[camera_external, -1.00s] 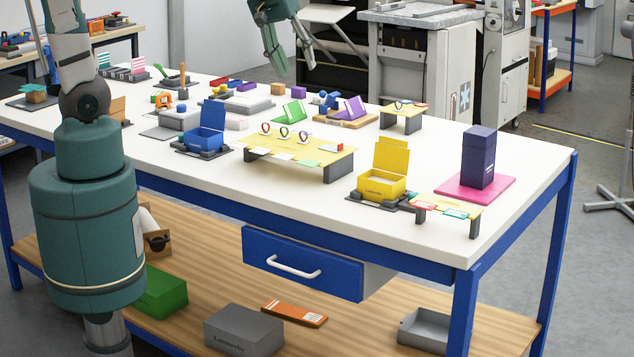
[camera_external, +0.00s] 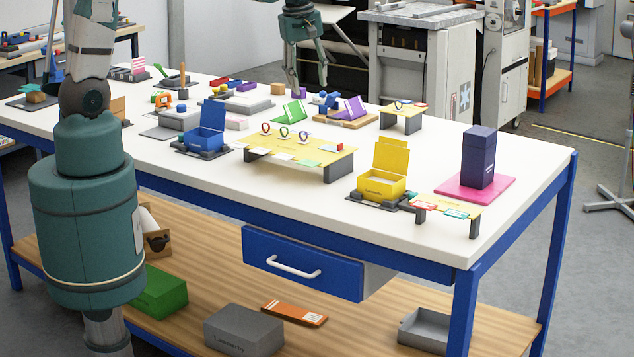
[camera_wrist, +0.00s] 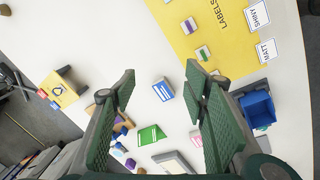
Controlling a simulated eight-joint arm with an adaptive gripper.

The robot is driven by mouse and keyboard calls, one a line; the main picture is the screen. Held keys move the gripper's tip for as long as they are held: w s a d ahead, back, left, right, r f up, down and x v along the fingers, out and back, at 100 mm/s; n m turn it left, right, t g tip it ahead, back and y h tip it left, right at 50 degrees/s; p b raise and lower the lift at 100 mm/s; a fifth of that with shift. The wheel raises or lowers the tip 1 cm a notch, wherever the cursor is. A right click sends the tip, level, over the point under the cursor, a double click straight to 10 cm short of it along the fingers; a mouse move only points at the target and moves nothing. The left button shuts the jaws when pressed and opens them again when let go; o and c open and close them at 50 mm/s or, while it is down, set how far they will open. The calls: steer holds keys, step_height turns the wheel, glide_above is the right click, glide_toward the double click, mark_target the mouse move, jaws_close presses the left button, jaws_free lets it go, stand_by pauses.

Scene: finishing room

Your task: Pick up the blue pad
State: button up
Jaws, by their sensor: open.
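The blue pad (camera_wrist: 163,91) is a small block with a blue and white face and pale edges. My gripper (camera_external: 309,85) is open and empty. It hangs above the far side of the table, pointing down. In the wrist view its two green fingers (camera_wrist: 162,82) spread on either side of the pad, apart from it.
The yellow labels board (camera_wrist: 233,50) lies beside the pad; in the external view it is a raised stand (camera_external: 300,152) with rings. A green angled block (camera_wrist: 151,134), a blue open box (camera_wrist: 258,107) and a small yellow stand (camera_wrist: 62,88) are around it. Bare white table surrounds the pad.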

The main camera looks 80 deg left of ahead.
steer(key=a+f+n, duration=0.2)
steer(key=a+f, duration=0.2)
steer(key=a+f+n+g, duration=0.1)
steer(key=a+f+n, duration=0.1)
steer(key=a+f, duration=0.2)
steer(key=a+f+n, duration=0.2)
steer(key=a+f, duration=0.2)
steer(key=a, duration=0.1)
steer(key=shift+s+a+f+n+g+h+p, duration=0.1)
steer(key=shift+s+a+n+g+h+p, duration=0.2)
steer(key=shift+s+n+h+p, duration=0.1)
steer(key=shift+f, duration=0.15)
steer(key=shift+f, duration=1.15)
steer(key=shift+f, duration=0.1)
steer(key=shift+f+p, duration=0.35)
steer(key=shift+f, duration=2.15)
steer(key=shift+c, duration=0.5)
steer(key=c, duration=0.9)
